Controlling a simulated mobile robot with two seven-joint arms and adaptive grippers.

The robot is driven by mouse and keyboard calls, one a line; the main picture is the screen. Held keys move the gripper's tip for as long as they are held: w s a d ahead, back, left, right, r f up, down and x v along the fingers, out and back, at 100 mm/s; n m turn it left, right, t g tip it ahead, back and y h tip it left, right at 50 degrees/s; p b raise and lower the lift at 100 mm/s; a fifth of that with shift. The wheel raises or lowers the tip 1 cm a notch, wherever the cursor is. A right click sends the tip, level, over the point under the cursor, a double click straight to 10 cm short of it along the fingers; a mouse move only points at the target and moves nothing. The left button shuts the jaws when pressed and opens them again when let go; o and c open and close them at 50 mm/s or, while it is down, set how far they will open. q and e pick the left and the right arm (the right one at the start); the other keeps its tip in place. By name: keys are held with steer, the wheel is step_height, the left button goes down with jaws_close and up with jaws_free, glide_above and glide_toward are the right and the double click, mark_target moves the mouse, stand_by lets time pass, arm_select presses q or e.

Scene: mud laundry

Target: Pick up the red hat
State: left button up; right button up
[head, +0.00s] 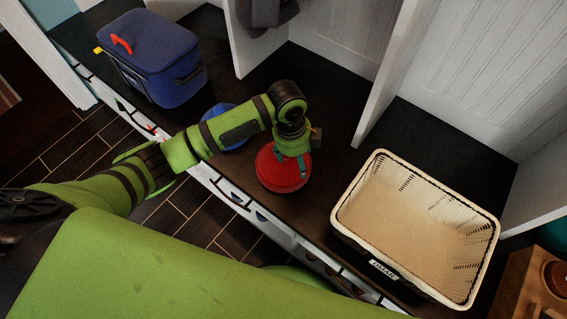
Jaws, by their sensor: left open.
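The red hat (280,176) lies on the dark bench top in the middle of the head view. My left gripper (292,162) is directly over the hat, pointing down, with its fingers open. From this angle I cannot tell whether the fingertips touch the hat. The gripper and wrist cover the hat's upper part. My right gripper is not in view.
A blue cooler bag (155,62) with a red handle stands at the bench's left end. A blue round thing (222,124) sits partly behind my left arm. A white wicker basket (415,215), empty, stands to the right. White dividers (385,70) rise behind.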

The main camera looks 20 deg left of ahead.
arm_select(q)
steer(key=w+a+r+m, duration=0.1)
steer(key=w+a+y, duration=0.1)
steer(key=a, duration=0.1)
steer(key=w+a+r+m, duration=0.1)
steer(key=w, duration=0.1)
steer(key=shift+w+a+r+m+y, duration=0.1)
steer(key=shift+a+r+m+y, duration=0.2)
steer(key=shift+r, duration=0.05)
steer(key=shift+w+a, duration=0.1)
steer(key=shift+a, duration=0.1)
steer(key=f, duration=0.6)
steer(key=shift+s+d+f, duration=0.15)
steer(key=shift+s+f, duration=0.1)
steer(key=shift+f, duration=0.15)
steer(key=shift+c, duration=0.4)
jaws_close()
